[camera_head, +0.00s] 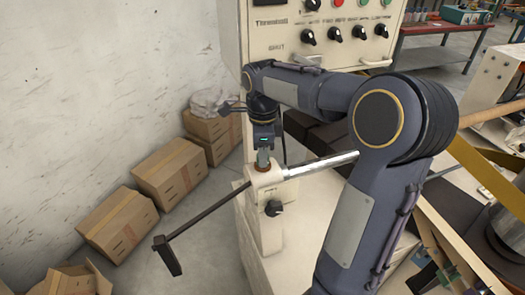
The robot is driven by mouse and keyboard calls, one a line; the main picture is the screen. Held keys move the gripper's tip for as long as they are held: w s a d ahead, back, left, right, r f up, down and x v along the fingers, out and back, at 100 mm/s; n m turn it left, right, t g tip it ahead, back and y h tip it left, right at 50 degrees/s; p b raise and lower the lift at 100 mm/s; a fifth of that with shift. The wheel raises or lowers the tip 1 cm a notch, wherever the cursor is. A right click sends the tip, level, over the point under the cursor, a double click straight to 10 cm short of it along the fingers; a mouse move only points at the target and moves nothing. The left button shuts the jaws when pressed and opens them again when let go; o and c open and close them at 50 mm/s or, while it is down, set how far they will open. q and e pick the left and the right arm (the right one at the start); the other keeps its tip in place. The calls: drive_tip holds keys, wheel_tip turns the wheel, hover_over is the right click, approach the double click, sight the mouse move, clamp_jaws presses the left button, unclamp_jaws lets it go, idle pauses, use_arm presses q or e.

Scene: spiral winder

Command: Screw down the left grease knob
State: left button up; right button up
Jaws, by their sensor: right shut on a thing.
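The grease knob (263,164) is a small brownish piece on top of the cream machine post (268,184), left of the silver shaft. My right gripper (264,153) points straight down over it and is shut on it. The jaws hide most of the knob, so its height in the post cannot be told. My right arm comes in from the right and bends over the machine to reach it. My left gripper is not in view.
A silver shaft (325,164) runs right from the post, and a dark rod with a crank handle (167,255) sticks out to the lower left. A control panel (292,45) stands behind. Cardboard boxes (170,172) line the wall; the floor between is clear.

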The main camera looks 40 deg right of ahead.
drive_tip(key=shift+m, duration=0.6)
drive_tip(key=o, duration=1)
drive_tip(key=shift+c, duration=0.2)
drive_tip(key=shift+r, duration=0.15)
wheel_tip(320, 180, up, 8)
drive_tip(key=shift+f+b, duration=0.2)
drive_tip(key=shift+b, duration=0.2)
drive_tip(key=shift+s+f, duration=0.1)
